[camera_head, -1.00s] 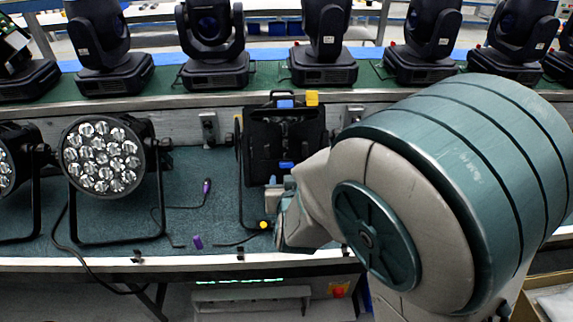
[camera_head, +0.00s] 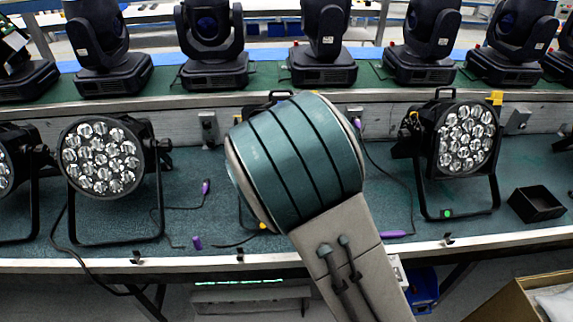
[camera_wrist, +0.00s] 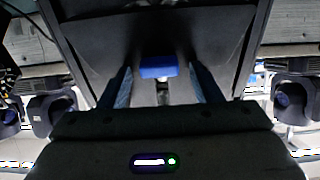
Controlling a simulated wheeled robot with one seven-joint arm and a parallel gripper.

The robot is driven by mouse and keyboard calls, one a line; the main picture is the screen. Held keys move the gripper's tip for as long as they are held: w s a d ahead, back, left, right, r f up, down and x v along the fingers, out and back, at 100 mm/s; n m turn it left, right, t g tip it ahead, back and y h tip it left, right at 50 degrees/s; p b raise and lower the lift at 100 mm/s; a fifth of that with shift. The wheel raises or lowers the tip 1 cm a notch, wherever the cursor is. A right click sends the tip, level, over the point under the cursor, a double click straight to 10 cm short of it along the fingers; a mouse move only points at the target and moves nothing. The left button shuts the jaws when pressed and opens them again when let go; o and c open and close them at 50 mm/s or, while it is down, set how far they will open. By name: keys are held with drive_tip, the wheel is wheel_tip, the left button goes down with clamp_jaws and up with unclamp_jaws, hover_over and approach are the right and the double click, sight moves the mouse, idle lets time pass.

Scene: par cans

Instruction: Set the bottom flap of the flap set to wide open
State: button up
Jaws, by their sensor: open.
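The flap set (camera_wrist: 105,30) fills the upper middle of the wrist view as a dark panel with a blue tab (camera_wrist: 157,67) at its edge. I cannot tell for sure which flap carries this tab. My gripper (camera_wrist: 164,88) is open, its two bluish fingers apart on either side of the tab. Whether a finger touches the flap is not clear. In the head view my arm covers the flap set and my gripper; only a black handle top (camera_head: 268,97) shows above the arm.
Lit-lens par cans stand at left (camera_head: 102,157) and right (camera_head: 466,138) on the green bench (camera_head: 340,232). Moving-head lights (camera_head: 325,45) line the shelf behind. A black open box (camera_head: 537,204) sits at the right. Cables and purple connectors (camera_head: 206,187) lie on the bench.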

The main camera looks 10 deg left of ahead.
drive_tip(key=c, duration=1)
drive_tip(key=shift+s+f+b, duration=0.1)
drive_tip(key=shift+f+b, duration=0.05)
drive_tip(key=shift+b, duration=0.45)
drive_tip(key=s+d+f+t+y+b, duration=0.1)
drive_tip(key=t+b, duration=1)
drive_tip(key=b, duration=2.6)
drive_tip(key=s+f+y, duration=0.2)
drive_tip(key=s+f, duration=0.1)
drive_tip(key=s, duration=0.1)
drive_tip(key=shift+s+d+f+t, duration=0.15)
drive_tip(key=shift+d+f+t, duration=0.05)
drive_tip(key=shift+d+t, duration=0.1)
drive_tip(key=shift+t+b, duration=0.4)
drive_tip(key=shift+b, duration=0.6)
drive_tip(key=shift+r, duration=0.1)
